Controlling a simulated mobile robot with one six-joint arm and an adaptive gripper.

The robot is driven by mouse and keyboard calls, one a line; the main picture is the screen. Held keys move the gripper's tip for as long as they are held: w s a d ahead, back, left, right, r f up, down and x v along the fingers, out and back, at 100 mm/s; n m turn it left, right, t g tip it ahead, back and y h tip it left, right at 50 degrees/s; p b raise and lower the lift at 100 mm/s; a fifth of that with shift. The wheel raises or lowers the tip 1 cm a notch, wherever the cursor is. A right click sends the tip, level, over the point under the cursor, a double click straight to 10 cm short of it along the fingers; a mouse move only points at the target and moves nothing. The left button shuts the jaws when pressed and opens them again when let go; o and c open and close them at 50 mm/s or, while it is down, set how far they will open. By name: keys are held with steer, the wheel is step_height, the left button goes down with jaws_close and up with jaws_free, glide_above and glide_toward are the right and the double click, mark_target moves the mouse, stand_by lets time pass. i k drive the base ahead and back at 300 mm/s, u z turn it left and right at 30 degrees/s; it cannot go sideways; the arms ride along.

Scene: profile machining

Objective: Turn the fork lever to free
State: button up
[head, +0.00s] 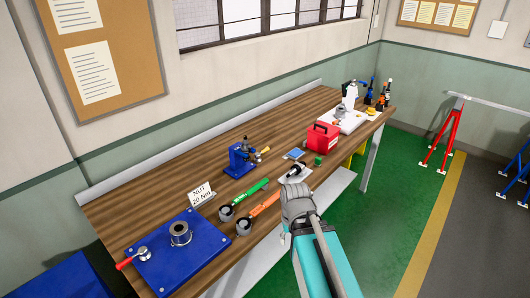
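A blue plate (178,252) lies at the near left end of the wooden bench. A grey metal ring-shaped part (180,234) stands upright on it. A lever with a red handle (125,263) and a round grey pivot lies at the plate's left edge, its handle pointing to the lower left. No other lever shows a fork clearly, and I cannot read a marked position on this one. My gripper (297,192) is over the bench's front edge, to the right of the plate and well away from the lever. Its fingers are too small and hidden to tell whether they are open.
A green-handled tool (246,194) and an orange-handled tool (263,206) lie between the plate and my gripper. A sign (201,194) reads "NUT 20 Nm". A blue fixture (242,158), a red box (322,137) and a white tray (345,123) stand farther along the bench.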

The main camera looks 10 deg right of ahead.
mark_target(257, 159)
steer(key=u, duration=0.35)
steer(key=i, duration=1.3)
steer(key=z, duration=0.5)
